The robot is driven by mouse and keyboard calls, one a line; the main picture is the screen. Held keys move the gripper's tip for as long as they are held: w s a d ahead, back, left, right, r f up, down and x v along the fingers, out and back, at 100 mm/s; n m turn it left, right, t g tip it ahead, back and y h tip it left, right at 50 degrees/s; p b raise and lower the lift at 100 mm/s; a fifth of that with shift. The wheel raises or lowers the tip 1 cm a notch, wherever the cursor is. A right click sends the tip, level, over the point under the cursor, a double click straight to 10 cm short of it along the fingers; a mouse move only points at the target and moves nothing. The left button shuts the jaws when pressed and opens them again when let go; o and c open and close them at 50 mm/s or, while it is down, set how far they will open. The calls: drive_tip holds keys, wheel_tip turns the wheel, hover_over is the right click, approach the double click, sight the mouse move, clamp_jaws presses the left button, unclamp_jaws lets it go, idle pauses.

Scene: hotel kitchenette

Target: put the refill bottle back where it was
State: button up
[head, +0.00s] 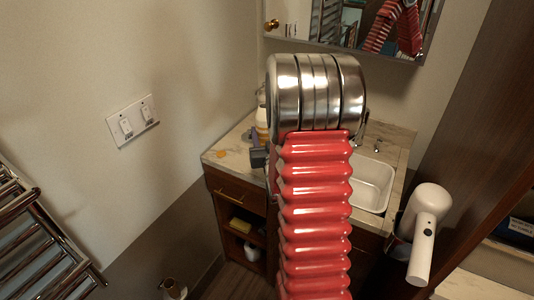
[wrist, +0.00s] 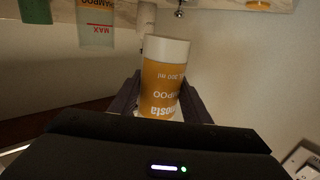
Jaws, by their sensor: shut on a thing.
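The refill bottle (wrist: 165,85), white with an orange shampoo label, is between the two dark fingers of my gripper (wrist: 160,100) in the wrist view. The fingers are shut on it, one on each side. Its lettering reads upside down in that view. In the head view my gripper (head: 258,158) shows only in part, behind my red arm, at the left end of the counter. A pale and orange bottle shape (head: 261,116) shows just above it; I cannot tell if this is the held one.
A clear container with a MAX mark (wrist: 96,30) and a green object (wrist: 35,11) are near the marble counter (head: 235,146). An orange item (head: 220,154) lies on the counter's left. The sink (head: 372,185) is to the right, with a white hairdryer (head: 428,220) beyond.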

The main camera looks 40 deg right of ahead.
drive_tip(key=shift+f, duration=1.7)
drive_tip(key=shift+f, duration=2.1)
drive_tip(key=o, duration=1.1)
drive_tip(key=shift+f, duration=0.1)
drive_tip(key=shift+o, duration=0.2)
